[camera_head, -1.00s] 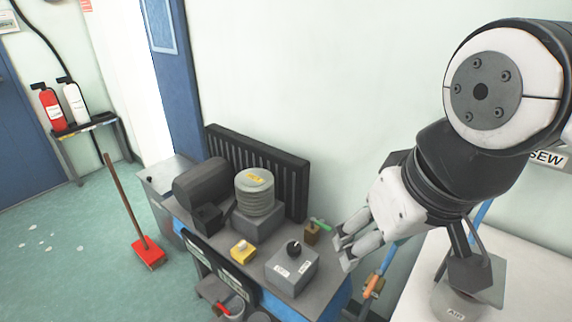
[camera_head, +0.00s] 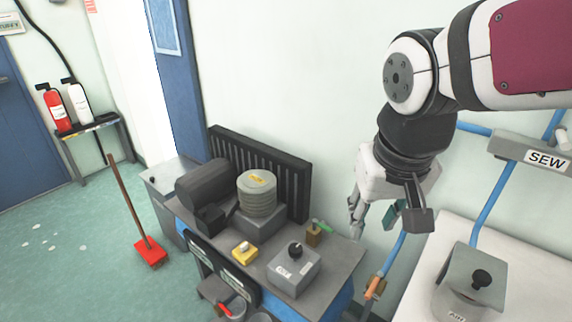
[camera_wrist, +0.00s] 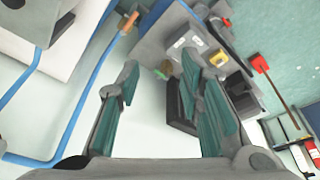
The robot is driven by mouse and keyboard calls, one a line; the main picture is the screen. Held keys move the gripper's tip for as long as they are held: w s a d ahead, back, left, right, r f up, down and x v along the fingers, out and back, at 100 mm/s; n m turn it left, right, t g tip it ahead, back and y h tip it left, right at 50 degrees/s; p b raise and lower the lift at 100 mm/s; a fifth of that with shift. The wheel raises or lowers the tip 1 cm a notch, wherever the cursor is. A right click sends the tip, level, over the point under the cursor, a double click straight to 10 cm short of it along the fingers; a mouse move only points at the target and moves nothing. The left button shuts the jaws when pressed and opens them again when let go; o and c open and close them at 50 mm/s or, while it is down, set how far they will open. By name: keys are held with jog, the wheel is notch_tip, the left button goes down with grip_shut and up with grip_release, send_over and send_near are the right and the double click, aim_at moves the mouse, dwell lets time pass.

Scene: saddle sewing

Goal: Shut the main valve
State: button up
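No label marks which is the main valve. My gripper (camera_head: 372,222) is open and empty, above and to the right of the green lever, apart from it. The teal finger pads (camera_wrist: 160,75) are wide apart.
A grey box with a black knob (camera_head: 293,270) and a yellow button box (camera_head: 244,252) share the bench. A grey AIR box (camera_head: 468,282) stands on the white table at right. A SEW sign (camera_head: 546,160) hangs near blue pipes. The wall is close behind.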

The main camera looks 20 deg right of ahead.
jog(key=w+d+f+m+g, duration=0.35)
jog(key=w+d+f, duration=0.25)
jog(key=w+f, duration=0.2)
jog(key=m+g+p, duration=0.1)
jog(key=m, duration=0.4)
send_near(372, 286)
jog(key=shift+n, duration=0.25)
jog(key=f, duration=0.2)
jog(key=s+f, duration=0.1)
jog(key=f, duration=0.5)
jog(key=shift+s+d+f, duration=0.15)
jog(key=shift+s+d, duration=0.05)
jog(key=shift+d, duration=0.2)
jog(key=shift+c, duration=0.3)
grip_shut()
